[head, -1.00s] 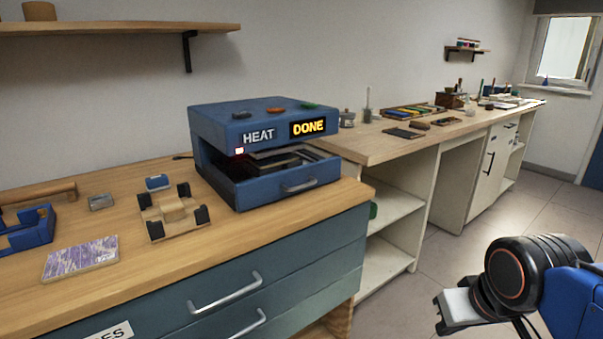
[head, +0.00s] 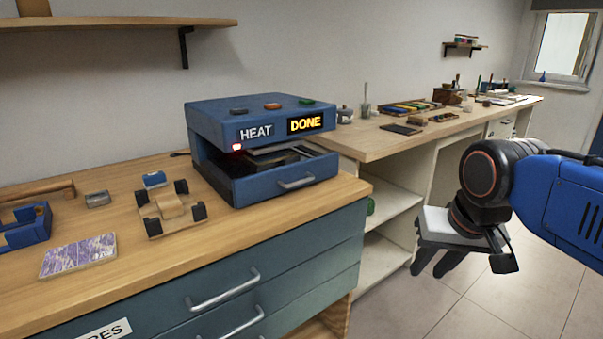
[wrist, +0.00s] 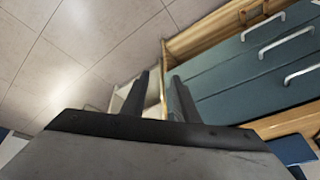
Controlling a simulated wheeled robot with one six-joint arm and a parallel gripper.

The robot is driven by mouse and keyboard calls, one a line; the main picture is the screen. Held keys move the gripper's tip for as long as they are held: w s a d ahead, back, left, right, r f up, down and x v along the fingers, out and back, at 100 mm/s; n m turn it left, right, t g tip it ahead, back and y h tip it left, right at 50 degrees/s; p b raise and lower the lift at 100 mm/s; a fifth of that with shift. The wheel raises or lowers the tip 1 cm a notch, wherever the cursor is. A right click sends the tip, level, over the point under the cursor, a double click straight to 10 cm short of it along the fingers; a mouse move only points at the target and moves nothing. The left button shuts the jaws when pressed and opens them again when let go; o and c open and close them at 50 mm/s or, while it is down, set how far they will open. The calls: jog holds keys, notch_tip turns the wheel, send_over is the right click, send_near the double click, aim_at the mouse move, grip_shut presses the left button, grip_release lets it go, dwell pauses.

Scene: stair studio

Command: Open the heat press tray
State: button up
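The blue heat press (head: 222,123) stands on the wooden bench, with "HEAT" and a lit yellow "DONE" display on its upper front. Below it, the tray (head: 250,187) has a blue front with a silver bar handle (head: 297,183). The tray front looks roughly in line with the upper body, and dark flat plates show in the gap above it. My gripper (head: 431,266) hangs to the right of the press, well apart from the handle, fingers pointing down. In the wrist view my gripper (wrist: 159,100) shows two dark fingers apart with nothing between them.
The wooden bench (head: 110,265) has blue-green drawers with protruding handles (head: 223,292). On it left of the press lie a small wooden jig (head: 170,208), a purple patterned tile (head: 78,256) and a blue holder (head: 25,228). Open shelves (head: 385,220) stand right of it. Tiled floor is free below my gripper.

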jog(key=w+a+r+m+g, duration=0.3)
jog(key=w+a+r+m, duration=0.6)
jog(key=w+a+r, duration=1.35)
jog(key=shift+y, duration=0.4)
jog(key=w+f, duration=0.1)
jog(key=f, duration=0.3)
jog(key=w+f, duration=0.1)
jog(key=f, duration=0.8)
jog(key=shift+w+a+f, duration=0.25)
jog(key=shift+w+f, duration=0.1)
jog(key=shift+w, duration=0.05)
grip_shut()
